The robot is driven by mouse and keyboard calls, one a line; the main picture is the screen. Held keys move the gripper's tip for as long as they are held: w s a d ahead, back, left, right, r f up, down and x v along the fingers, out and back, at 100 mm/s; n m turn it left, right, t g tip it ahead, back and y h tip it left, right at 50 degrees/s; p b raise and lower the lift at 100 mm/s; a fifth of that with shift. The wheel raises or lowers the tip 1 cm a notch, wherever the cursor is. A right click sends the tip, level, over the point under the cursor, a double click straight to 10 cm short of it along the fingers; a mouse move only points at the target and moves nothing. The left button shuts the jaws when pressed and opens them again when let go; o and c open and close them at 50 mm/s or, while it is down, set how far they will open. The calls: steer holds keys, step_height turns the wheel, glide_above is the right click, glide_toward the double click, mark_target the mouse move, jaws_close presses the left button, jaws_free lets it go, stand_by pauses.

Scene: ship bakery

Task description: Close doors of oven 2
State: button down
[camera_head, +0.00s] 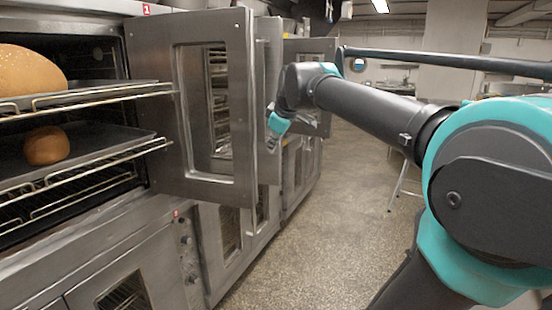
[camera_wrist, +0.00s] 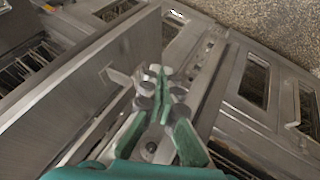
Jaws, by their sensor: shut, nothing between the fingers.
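In the head view a steel oven door with a tall window (camera_head: 167,110) stands open beside the near oven, which has a red label reading 1. A second open door (camera_head: 273,60) stands just behind it, and another (camera_head: 318,46) farther back; I cannot read which belongs to oven 2. My gripper (camera_head: 275,127) is beside the second door's right side, partly hidden at its tip. In the wrist view my gripper (camera_wrist: 160,82) is shut and empty, between a broad steel door panel (camera_wrist: 85,95) on the left and a narrower panel (camera_wrist: 207,85) on the right. Contact is unclear.
The near oven's racks (camera_head: 95,92) hold trays with a large loaf (camera_head: 25,70) and a smaller bun (camera_head: 46,146). Lower oven fronts (camera_head: 135,275) line the left side. The speckled floor (camera_head: 335,220) to the right is clear. A table (camera_head: 398,185) stands farther back.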

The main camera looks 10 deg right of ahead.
mark_target(268, 158)
steer(key=x, duration=0.3)
steer(key=w+x, duration=0.1)
steer(key=x, duration=0.3)
steer(key=d+r+x, duration=0.1)
steer(key=x, duration=0.3)
steer(key=shift+w+d+r, duration=0.1)
steer(key=shift+w, duration=0.25)
steer(key=shift+w+d, duration=0.25)
steer(key=shift+w, duration=0.45)
